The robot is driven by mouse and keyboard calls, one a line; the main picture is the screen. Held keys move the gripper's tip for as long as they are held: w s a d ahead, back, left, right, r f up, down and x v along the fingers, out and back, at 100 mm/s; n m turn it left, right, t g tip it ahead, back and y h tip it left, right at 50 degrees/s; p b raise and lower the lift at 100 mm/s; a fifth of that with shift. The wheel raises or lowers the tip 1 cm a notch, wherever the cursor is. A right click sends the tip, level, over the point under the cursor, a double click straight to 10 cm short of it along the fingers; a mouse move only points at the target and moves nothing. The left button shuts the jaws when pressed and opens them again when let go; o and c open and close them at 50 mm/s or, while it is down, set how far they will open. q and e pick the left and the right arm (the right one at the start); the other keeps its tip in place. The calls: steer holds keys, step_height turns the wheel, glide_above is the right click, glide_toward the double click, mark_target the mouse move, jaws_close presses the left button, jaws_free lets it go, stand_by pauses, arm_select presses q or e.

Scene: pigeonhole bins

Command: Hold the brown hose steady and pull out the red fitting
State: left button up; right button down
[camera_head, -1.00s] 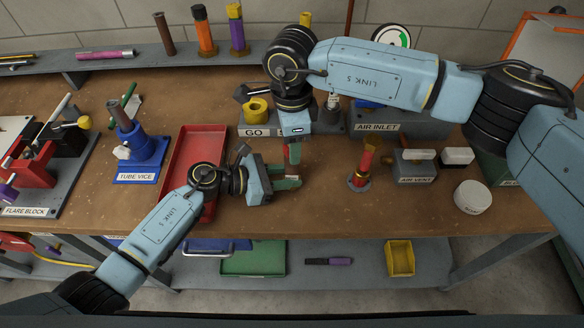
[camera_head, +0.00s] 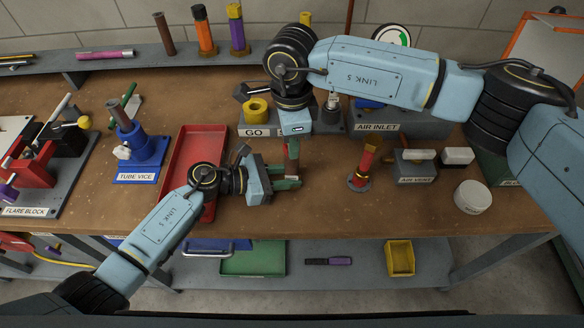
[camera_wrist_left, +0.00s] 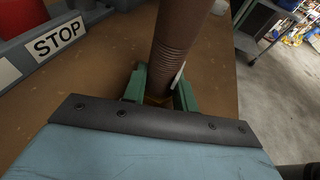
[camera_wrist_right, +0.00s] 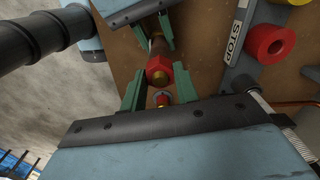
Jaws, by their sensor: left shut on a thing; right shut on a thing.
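The brown hose (camera_wrist_left: 180,35) is ribbed near its lower end and has a brass part at its base in the left wrist view. My left gripper (camera_head: 294,183) is shut around it from the side, above the bench. The red fitting (camera_wrist_right: 159,69) is a red hex with a brass middle, in line with the hose in the right wrist view. My right gripper (camera_head: 292,158) points down above my left gripper and is shut on the fitting. I cannot tell whether the fitting and hose still touch. My grippers hide most of both in the head view.
A red and brass standing piece (camera_head: 364,165) is right of my grippers, near the air vent block (camera_head: 415,166). A red tray (camera_head: 186,155) lies left, beside the tube vice (camera_head: 140,150). The GO/STOP block (camera_head: 255,131) stands behind. The bench front is clear.

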arm_select(q)
steer(key=shift+s+f, duration=0.15)
steer(key=shift+f, duration=0.2)
arm_select(e)
steer(key=shift+r, duration=0.65)
arm_select(q)
jaws_close()
arm_select(e)
steer(key=shift+r, duration=2.25)
arm_select(q)
steer(key=o, duration=1.1)
jaws_free()
steer(key=shift+o, duration=0.2)
steer(key=shift+r, duration=0.15)
steer(key=v, duration=1.2)
steer(key=shift+r, duration=0.1)
